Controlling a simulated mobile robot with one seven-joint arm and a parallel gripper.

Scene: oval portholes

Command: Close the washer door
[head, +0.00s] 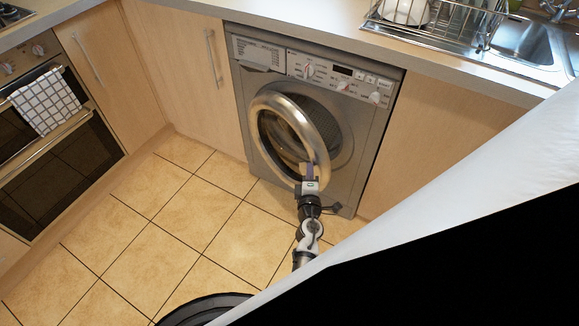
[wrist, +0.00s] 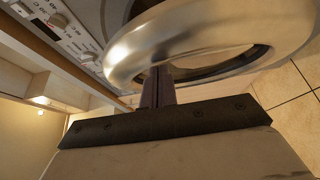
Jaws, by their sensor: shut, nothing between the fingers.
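The silver washer (head: 366,142) stands under the counter in the head view. Its round door (head: 262,104), with a metal rim and dark glass, is partly open and swung out from the front. The door rim (wrist: 200,30) fills the upper part of the wrist view. My gripper (head: 308,168) is at the lower right edge of the door in the head view. In the wrist view my shut fingers (wrist: 158,82) reach up to the rim, close to it or touching it; I cannot tell which. Nothing is between the fingers.
Wooden cabinets (head: 185,65) flank the washer. An oven (head: 60,135) with a checked towel (head: 45,100) is at the left. A dish rack (head: 430,25) and a sink (head: 525,40) are on the counter above.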

